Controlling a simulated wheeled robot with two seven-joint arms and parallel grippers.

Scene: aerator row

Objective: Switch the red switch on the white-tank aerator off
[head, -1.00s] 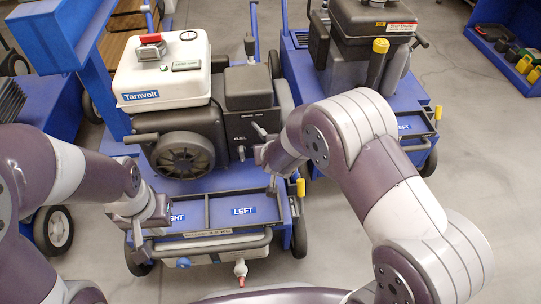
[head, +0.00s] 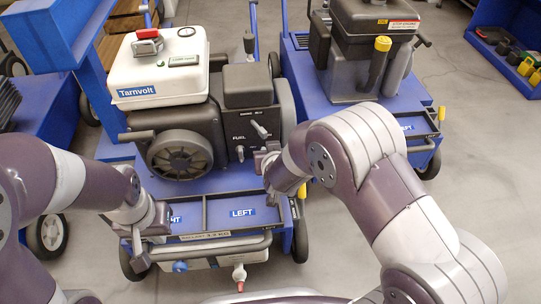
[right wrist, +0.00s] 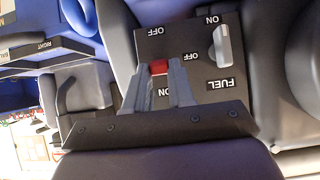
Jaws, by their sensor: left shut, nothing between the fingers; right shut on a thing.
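The white-tank aerator (head: 205,62), labelled Tarnvolt, stands on a blue cart in the middle of the head view. Its dark control panel (right wrist: 200,110) fills the middle of the right wrist view. The red switch (right wrist: 158,68) shows there between my fingers, with OFF above and ON below in that picture; its exact position is unclear. My right gripper (right wrist: 158,72) is shut on the switch; in the head view its fingers (head: 260,130) hide it. My left gripper (head: 138,260) is shut and empty near the cart's front left corner.
A silver fuel lever (right wrist: 222,45) sits close beside my right fingers. A dark-tank machine (head: 375,45) on another blue cart (head: 345,115) stands to the right. A front rail (head: 210,248) crosses the near cart. Grey floor (head: 475,170) is clear at right.

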